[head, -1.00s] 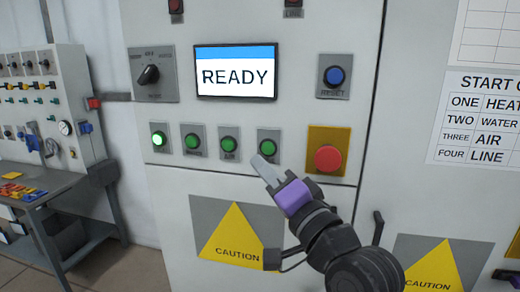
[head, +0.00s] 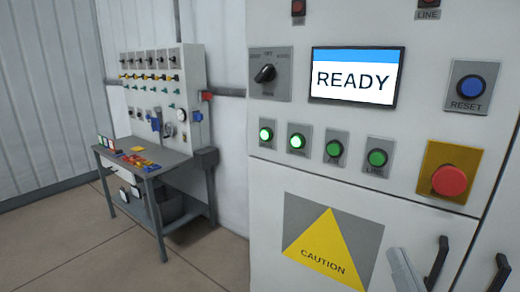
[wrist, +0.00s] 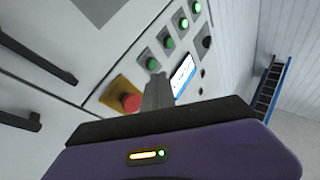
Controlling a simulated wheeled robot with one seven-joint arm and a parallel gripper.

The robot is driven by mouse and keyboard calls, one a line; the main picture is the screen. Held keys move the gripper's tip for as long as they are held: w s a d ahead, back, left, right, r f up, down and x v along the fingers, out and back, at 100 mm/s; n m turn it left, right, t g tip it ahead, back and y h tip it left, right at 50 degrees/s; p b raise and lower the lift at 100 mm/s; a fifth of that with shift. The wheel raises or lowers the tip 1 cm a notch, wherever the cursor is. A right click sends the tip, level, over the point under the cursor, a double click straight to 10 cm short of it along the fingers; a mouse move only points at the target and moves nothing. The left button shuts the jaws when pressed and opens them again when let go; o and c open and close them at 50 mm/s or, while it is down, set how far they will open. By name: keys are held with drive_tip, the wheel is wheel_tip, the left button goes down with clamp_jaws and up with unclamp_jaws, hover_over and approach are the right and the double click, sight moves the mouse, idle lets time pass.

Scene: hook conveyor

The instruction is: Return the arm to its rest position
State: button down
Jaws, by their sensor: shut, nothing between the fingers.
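My gripper (head: 405,270) shows only as a grey fingertip at the bottom edge of the head view, in front of the cabinet's lower door, right of the caution sign. The rest of my arm is out of that view. In the wrist view my gripper (wrist: 158,93) has its fingers together and empty, pointing toward the cabinet panel. They look apart from the panel and overlap the area near the red button (wrist: 130,103). The cabinet panel (head: 300,180) has a row of green buttons; the two leftmost (head: 266,134) are lit. The screen (head: 353,77) reads READY.
A red emergency button (head: 449,181) on a yellow plate and a blue reset button (head: 470,87) sit at the right. Dark door handles (head: 437,262) stick out below. A workbench (head: 165,160) stands at the left, with open floor (head: 90,240) before it.

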drive_tip(key=s+f+n+g, duration=0.1)
drive_tip(key=s+f+g, duration=0.1)
drive_tip(key=s+f, duration=0.5)
drive_tip(key=s+a+f+n+g, duration=0.1)
drive_tip(key=s+f+g, duration=0.2)
drive_tip(key=s+f, duration=0.4)
drive_tip(key=s+f+n+g, duration=0.1)
drive_tip(key=s+f, duration=0.6)
drive_tip(key=s, duration=0.9)
drive_tip(key=shift+s+a+f+g+h, duration=0.2)
drive_tip(key=shift+s+f+g+h, duration=0.15)
drive_tip(key=shift+g, duration=0.45)
drive_tip(key=shift+w, duration=0.1)
